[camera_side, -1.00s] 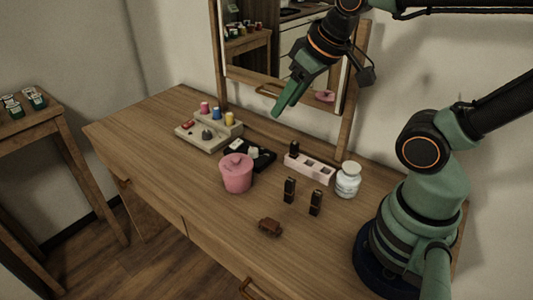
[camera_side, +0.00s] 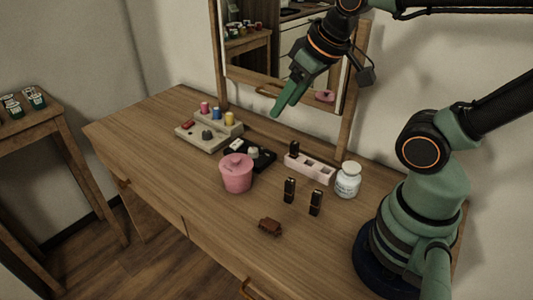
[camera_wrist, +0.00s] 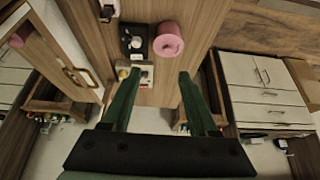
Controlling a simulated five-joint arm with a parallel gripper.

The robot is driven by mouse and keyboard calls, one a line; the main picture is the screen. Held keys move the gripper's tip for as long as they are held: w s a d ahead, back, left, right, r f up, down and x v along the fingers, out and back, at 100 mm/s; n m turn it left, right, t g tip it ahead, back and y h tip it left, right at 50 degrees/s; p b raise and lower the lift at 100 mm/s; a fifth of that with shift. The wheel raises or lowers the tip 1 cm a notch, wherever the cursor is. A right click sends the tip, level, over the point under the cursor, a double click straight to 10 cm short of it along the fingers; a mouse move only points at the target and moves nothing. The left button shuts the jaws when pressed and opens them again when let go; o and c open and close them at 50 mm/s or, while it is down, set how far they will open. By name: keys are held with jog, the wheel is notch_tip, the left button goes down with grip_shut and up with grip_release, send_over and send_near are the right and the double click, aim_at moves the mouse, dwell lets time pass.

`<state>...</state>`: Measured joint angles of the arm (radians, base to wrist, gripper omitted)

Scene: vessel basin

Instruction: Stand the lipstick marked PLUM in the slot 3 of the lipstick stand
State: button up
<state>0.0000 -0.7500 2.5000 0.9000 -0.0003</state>
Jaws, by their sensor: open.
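The lipstick stand (camera_side: 318,170) is a pale pink block with square slots, near the back of the table. A dark lipstick (camera_side: 294,147) stands in its left end slot; the other visible slots look empty. Two black lipsticks with a gold band, a left one (camera_side: 290,190) and a right one (camera_side: 315,203), stand upright on the table in front of it. I cannot read any marking, so I cannot tell which is PLUM. My gripper (camera_side: 281,108) is open and empty, high above the back of the table. Its spread fingers also show in the wrist view (camera_wrist: 158,74).
A pink lidded pot (camera_side: 237,175) stands left of the lipsticks, by a black tray (camera_side: 263,161). A white jar (camera_side: 348,180) stands right of the stand. A brown clip-like object (camera_side: 270,227) lies in front. A beige holder (camera_side: 225,137) sits at back left, below the mirror (camera_side: 247,75).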

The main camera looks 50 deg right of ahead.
jog(key=shift+f, duration=0.1)
jog(key=n+g, duration=0.6)
jog(key=n, duration=1.3)
send_over(290, 180)
notch_tip(290, 180, down, 10)
jog(key=shift+f, duration=5.8)
grip_shut()
